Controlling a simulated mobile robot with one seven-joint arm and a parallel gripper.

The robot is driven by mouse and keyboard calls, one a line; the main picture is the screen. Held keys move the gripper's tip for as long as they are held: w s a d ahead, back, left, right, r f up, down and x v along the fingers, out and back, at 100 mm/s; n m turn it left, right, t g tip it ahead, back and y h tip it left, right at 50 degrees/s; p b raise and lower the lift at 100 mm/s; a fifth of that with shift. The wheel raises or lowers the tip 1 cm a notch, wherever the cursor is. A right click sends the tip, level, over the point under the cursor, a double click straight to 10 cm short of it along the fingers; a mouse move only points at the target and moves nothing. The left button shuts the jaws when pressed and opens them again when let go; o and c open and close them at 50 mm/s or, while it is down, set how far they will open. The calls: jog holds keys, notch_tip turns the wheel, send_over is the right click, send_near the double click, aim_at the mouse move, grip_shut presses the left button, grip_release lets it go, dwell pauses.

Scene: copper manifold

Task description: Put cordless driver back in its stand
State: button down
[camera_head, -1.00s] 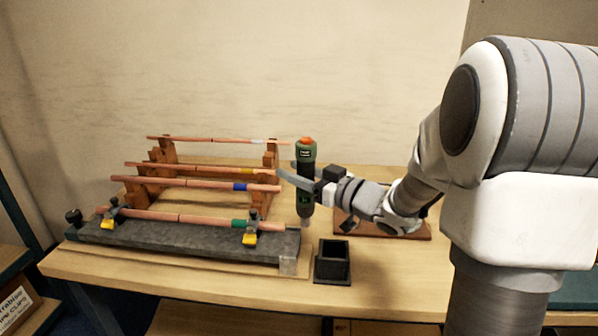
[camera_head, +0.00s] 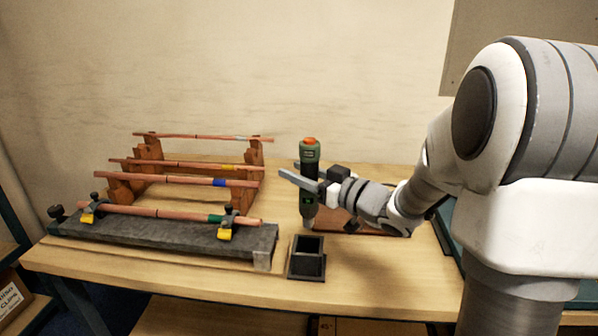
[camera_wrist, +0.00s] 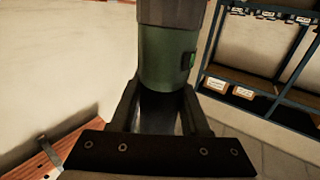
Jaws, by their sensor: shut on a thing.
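The cordless driver (camera_head: 309,152) is green and dark grey with an orange top, held upright in the head view. My gripper (camera_head: 300,181) is shut on its dark middle part. The wrist view shows the driver's green body (camera_wrist: 168,58) between my two fingers (camera_wrist: 158,112). The stand (camera_head: 306,266), a small black open-topped square box, sits on the table just in front of and below the driver. The driver's lower tip is behind and above the stand, apart from it. The stand's inside looks empty.
Left of the stand is a grey slab (camera_head: 160,238) with clamps, and wooden racks (camera_head: 150,150) carry copper pipes behind it. A brown board (camera_head: 375,225) lies under my forearm. The table (camera_head: 390,280) is clear right of the stand.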

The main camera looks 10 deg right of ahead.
notch_tip(320, 180, down, 12)
jog(key=b, duration=0.9)
jog(key=shift+r, duration=0.1)
jog(key=shift+c, duration=2.2)
grip_release()
jog(key=shift+o, duration=0.7)
jog(key=p+v, duration=0.2)
jog(key=v, duration=1.5)
jog(key=shift+s, duration=0.2)
jog(key=shift+w+d, duration=0.1)
jog(key=shift+d, duration=0.05)
